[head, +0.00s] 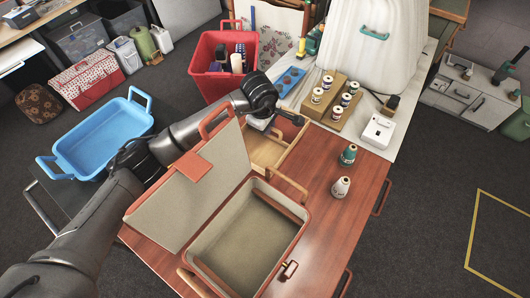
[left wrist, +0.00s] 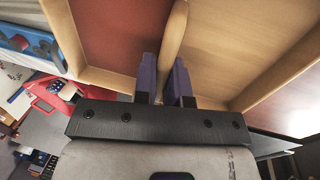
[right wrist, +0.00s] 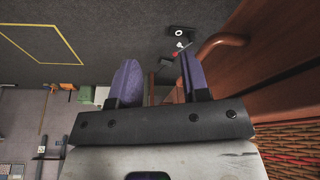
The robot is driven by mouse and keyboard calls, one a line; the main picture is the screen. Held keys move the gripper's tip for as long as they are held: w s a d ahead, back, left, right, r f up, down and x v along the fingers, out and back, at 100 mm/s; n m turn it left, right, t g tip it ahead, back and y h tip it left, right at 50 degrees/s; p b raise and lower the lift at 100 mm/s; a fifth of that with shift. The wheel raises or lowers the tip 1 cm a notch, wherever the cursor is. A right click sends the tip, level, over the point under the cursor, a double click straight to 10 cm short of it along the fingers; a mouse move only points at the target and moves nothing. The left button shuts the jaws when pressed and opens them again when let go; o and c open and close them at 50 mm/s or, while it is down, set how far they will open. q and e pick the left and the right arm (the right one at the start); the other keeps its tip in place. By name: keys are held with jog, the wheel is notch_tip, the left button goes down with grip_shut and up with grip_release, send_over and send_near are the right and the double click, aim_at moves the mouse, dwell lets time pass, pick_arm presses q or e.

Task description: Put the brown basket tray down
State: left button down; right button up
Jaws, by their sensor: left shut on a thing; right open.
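The light-wood basket tray (head: 266,148) shows in the head view behind the basket's raised lid, which hides part of it. It is over the far left part of the red-brown table. My left gripper (left wrist: 168,85) is shut on the tray's wooden divider (left wrist: 172,30), one purple finger on each side. I cannot tell whether the tray touches the tabletop. The sewing basket (head: 247,235) stands open in front, its grey-lined inside empty. My right gripper (right wrist: 158,80) is open and empty, beside the table's brown side handle (right wrist: 222,42); the head view does not show it.
A green spool (head: 348,155) and a white spool (head: 340,188) stand on the table right of the basket. A red bin (head: 222,60) and a blue tub (head: 100,140) are to the left. The table's right part is mostly bare.

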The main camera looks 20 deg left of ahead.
aim_at(266, 136)
pick_arm(q)
jog(key=shift+f, duration=2.85)
jog(key=shift+f+b, duration=0.15)
jog(key=shift+b, duration=0.15)
jog(key=c, duration=1.2)
grip_release()
jog(key=r, duration=0.4)
jog(key=s+r, duration=0.1)
jog(key=r, duration=0.3)
jog(key=s+r+p, duration=0.1)
jog(key=r, duration=0.3)
jog(key=shift+s+a, duration=0.15)
jog(key=shift+a, duration=0.1)
